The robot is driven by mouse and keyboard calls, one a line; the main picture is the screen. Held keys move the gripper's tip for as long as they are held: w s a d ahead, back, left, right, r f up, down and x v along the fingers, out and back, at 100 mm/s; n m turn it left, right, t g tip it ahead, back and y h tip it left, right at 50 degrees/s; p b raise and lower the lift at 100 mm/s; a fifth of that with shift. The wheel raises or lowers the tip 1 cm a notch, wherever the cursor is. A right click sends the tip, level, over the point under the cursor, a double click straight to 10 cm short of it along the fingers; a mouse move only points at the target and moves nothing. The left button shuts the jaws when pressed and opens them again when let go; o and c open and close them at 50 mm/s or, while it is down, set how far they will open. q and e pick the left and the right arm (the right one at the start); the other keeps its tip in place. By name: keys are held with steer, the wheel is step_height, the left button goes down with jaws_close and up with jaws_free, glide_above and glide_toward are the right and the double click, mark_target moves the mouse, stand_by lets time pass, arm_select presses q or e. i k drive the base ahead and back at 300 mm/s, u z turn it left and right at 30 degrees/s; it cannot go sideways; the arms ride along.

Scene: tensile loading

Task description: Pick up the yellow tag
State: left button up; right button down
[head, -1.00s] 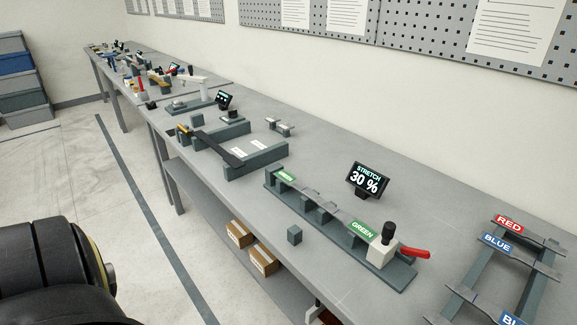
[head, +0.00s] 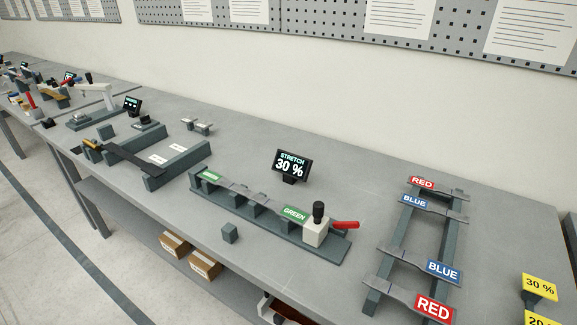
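Two yellow tags show at the lower right of the head view. One yellow tag (head: 539,287) reads "30 %" and is held up on a small dark stand on the bench. A second yellow tag (head: 539,320) below it reads "20" and is cut off by the bottom edge. Neither of my grippers is in view, so their distance from the tags cannot be told.
A dark rack (head: 398,238) with red and blue labelled specimens stands left of the tags. A tensile fixture (head: 334,246) with a green-labelled specimen and red lever sits further left. A screen (head: 291,165) reads "STRETCH 30 %". Bare bench (head: 370,175) lies behind them.

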mark_target(533, 284)
steer(key=z, duration=1.9)
